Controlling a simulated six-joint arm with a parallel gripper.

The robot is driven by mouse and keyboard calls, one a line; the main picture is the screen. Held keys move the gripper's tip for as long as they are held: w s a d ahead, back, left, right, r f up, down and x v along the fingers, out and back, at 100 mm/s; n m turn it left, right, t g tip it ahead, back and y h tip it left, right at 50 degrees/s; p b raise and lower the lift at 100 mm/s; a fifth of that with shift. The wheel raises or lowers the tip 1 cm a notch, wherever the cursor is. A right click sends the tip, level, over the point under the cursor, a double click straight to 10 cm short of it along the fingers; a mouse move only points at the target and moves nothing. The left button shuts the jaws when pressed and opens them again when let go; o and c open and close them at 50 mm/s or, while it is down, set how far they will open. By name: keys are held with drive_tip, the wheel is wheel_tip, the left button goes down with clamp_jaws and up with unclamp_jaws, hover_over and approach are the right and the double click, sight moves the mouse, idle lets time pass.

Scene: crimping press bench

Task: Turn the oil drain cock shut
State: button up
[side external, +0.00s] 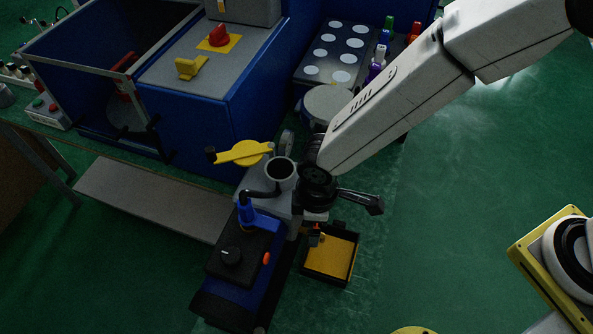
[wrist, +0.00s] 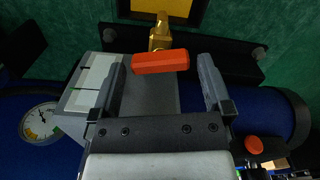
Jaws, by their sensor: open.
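The oil drain cock has a brass body (wrist: 159,34) and an orange-red lever (wrist: 160,61). In the wrist view the lever lies crosswise to the brass body. My gripper (wrist: 163,66) is open. Its two fingers stand left and right of the lever, with a clear gap at each end, wider on the right. In the side view the cock (side external: 316,238) is a small orange and brass spot just below my gripper (side external: 315,216), partly hidden and too small to read its position.
A black drip tray with a yellow floor (side external: 331,256) sits below the cock. A blue unit with a black top (side external: 238,253) stands left of it, beside a yellow lever (side external: 246,152). A gauge (wrist: 40,122) shows at left in the wrist view.

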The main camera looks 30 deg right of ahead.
drive_tip(key=shift+f, duration=0.3)
drive_tip(key=c, duration=1.1)
drive_tip(key=shift+m, duration=1.6)
